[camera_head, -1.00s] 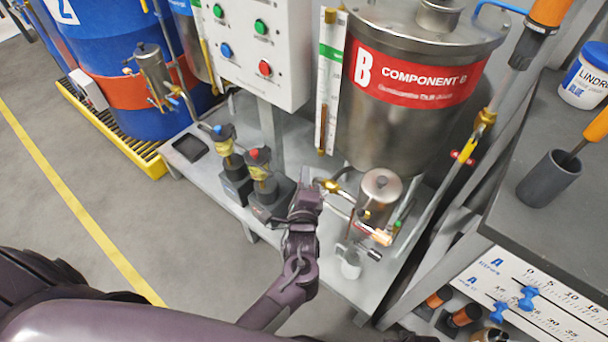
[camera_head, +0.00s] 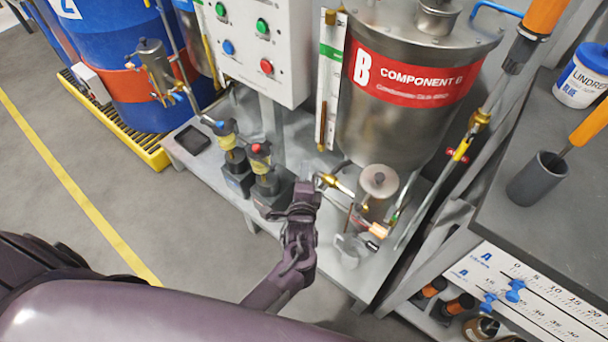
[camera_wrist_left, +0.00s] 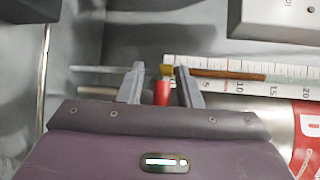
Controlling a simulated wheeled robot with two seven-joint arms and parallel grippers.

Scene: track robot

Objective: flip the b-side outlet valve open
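The steel component B tank (camera_head: 385,120) stands on the grey bench. A brass outlet valve (camera_head: 328,180) shows at its lower front, just right of my left gripper (camera_head: 306,186). In the left wrist view, a red lever (camera_wrist_left: 161,92) lies between the two fingers of my left gripper (camera_wrist_left: 159,69). There is a gap on each side of the lever, so the fingers are open. A small brass part (camera_wrist_left: 166,70) shows beyond it. In the head view my gripper hides the lever. My right gripper is not in view.
Two small pumps (camera_head: 262,172) stand close to the left of my gripper. A small steel pot (camera_head: 378,186) and a level gauge (camera_head: 331,80) are close right and above. Floor (camera_head: 60,190) is clear at left.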

